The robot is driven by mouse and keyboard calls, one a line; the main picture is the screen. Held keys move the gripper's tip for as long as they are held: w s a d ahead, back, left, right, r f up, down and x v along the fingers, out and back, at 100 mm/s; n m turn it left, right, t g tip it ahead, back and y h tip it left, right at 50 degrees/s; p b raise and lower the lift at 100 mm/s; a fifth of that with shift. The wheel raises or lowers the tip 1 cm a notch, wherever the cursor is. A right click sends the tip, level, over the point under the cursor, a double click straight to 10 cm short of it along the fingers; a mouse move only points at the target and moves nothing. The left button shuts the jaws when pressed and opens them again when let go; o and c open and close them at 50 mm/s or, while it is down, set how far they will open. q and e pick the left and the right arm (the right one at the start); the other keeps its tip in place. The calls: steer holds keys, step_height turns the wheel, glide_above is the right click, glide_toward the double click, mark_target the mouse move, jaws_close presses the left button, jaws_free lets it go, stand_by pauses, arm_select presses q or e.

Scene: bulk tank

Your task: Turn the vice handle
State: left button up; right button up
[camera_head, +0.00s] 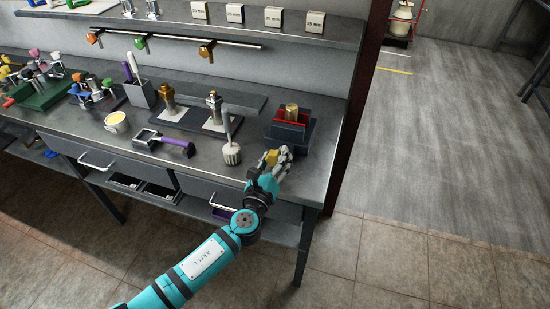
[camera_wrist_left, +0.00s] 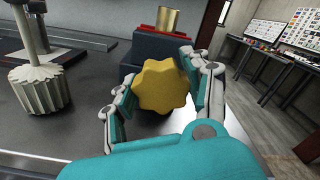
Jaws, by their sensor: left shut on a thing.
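The vice (camera_head: 290,132) stands at the right end of the bench, a dark block with red jaw faces and a brass cylinder (camera_head: 291,112) upright between them. The vice handle (camera_wrist_left: 162,86) is a yellow scalloped knob on its front, also partly visible in the head view (camera_head: 270,157). My left gripper (camera_head: 276,161) is shut on the handle, with one finger on each side of the knob in the left wrist view (camera_wrist_left: 160,92). The handle's shaft is hidden behind the knob. My right gripper is in neither view.
A pale fluted piece with an upright grey handle (camera_head: 231,153) stands close to the left of my gripper. A shelf (camera_head: 230,25) runs along the back.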

arm_select(q)
steer(key=o, duration=1.2)
steer(key=shift+c, duration=0.2)
steer(key=shift+s, duration=0.1)
steer(key=v, duration=1.2)
